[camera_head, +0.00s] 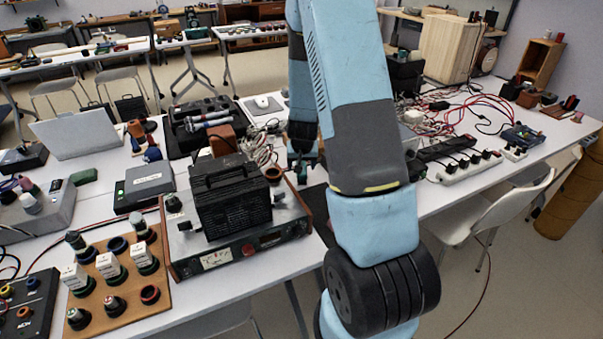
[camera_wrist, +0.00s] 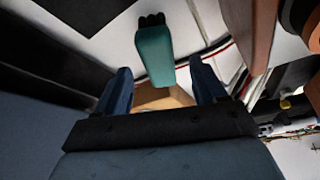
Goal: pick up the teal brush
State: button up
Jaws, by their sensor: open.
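The teal brush (camera_wrist: 153,55) is in the wrist view, just above the picture's middle. Its teal handle end points toward my gripper and its dark bristles point away, at the top. My gripper (camera_wrist: 160,66) is open, with one dark blue finger on each side of the brush's near end. The fingers look apart from the brush, and nothing is held between them. How far the brush is from the fingertips in depth I cannot tell. In the head view my arm hides much of this area, and I cannot surely make out the brush there.
A metal unit with wooden sides (camera_head: 250,245) carries a black finned box (camera_head: 232,198), left of my arm. Tangled cables (camera_head: 440,115) and a white power strip (camera_head: 470,167) lie to the right. In the wrist view, a wooden side (camera_wrist: 250,28) stands close on the right.

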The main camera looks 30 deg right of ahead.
jog(key=shift+x, duration=2.35)
jog(key=shift+c, duration=0.4)
jog(key=c, duration=1.1)
jog(key=shift+r, duration=0.35)
jog(key=r, duration=0.3)
jog(key=shift+s+r, duration=0.15)
jog(key=shift+s, duration=0.1)
jog(key=s+r, duration=0.3)
jog(key=s, duration=0.1)
jog(key=s+a+r, duration=0.1)
jog(key=s+r, duration=0.2)
jog(key=s, duration=0.1)
jog(key=s+a+r, duration=0.1)
jog(key=s+r, duration=0.2)
jog(key=s, duration=0.2)
jog(key=shift+s+a, duration=0.1)
jog(key=shift+a, duration=0.15)
